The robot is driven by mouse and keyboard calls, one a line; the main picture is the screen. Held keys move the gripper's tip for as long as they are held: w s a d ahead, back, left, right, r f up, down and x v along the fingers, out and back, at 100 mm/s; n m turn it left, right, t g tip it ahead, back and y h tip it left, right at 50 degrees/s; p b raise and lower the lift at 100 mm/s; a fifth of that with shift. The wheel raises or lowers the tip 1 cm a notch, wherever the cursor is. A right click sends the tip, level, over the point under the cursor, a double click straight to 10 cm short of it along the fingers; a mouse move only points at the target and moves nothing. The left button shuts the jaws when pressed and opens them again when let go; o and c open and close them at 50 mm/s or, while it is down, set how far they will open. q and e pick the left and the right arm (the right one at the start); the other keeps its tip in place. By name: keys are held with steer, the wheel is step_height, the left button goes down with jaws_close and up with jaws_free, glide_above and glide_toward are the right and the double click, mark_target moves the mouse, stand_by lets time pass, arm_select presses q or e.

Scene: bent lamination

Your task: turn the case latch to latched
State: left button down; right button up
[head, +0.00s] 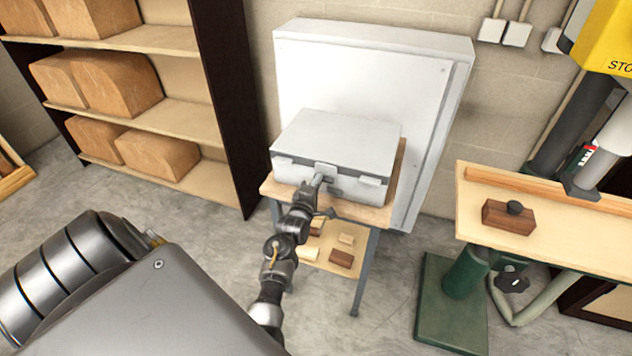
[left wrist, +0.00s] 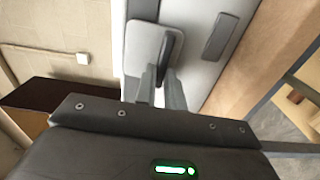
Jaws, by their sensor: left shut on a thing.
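A light grey case (head: 340,140) stands closed on a small wooden-topped stand. Its front has a latch (head: 325,170) in the middle, with further fittings to either side. My left gripper (head: 318,183) is at the front of the case, shut on the latch's dark lever. In the left wrist view the latch plate (left wrist: 143,50) is pale with rounded corners. The dark lever (left wrist: 172,47) lies between the two fingers of my left gripper (left wrist: 160,92). The lever's lower end is partly hidden by the fingers. My right gripper is not in view.
The stand (head: 378,217) has a lower shelf with several small wooden blocks. A white cabinet (head: 365,70) is close behind the case. A shelf unit with boxes (head: 120,80) is at the left. A drill-press-like machine (head: 465,280) with a wooden table is at the right.

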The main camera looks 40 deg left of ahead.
arm_select(q)
steer(key=shift+n, duration=0.3)
steer(key=c, duration=1.5)
jaws_free()
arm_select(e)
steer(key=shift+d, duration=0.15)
arm_select(q)
steer(key=shift+s, duration=0.1)
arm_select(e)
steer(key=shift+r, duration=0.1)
